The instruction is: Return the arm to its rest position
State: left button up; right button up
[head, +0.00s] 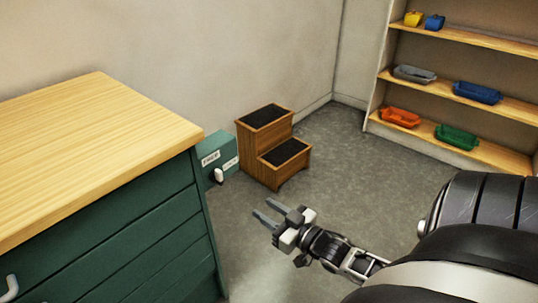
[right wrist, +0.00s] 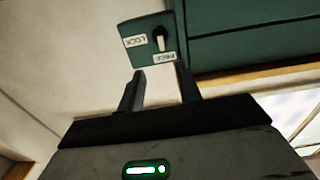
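My right gripper (head: 263,209) is in the lower middle of the head view, over the grey floor. Its two fingers are apart with nothing between them. In the right wrist view the same gripper (right wrist: 160,72) shows its two dark fingers spread and empty. Its arm comes in from the right of the head view. My left gripper is in neither view.
A green cabinet with a wooden top (head: 90,125) stands at left. A teal switch box (head: 212,146) with a lever (head: 219,175) sits beside it, near a wooden step stool (head: 262,150). Shelves (head: 465,45) hold several coloured trays. Floor between is clear.

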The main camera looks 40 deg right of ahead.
dwell(0.4)
jog(key=s+a+g+y+p, duration=0.1)
jog(key=s+a+g, duration=0.2)
jog(key=a, duration=0.8)
jog(key=s+a+n+g+y+p, duration=0.1)
jog(key=s+a+g+p, duration=0.1)
jog(key=s+a+g, duration=0.2)
jog(key=s+a, duration=0.3)
jog(key=a, duration=0.4)
jog(key=shift+a+r, duration=0.25)
jog(key=shift+a, duration=0.1)
jog(key=shift+s, duration=0.15)
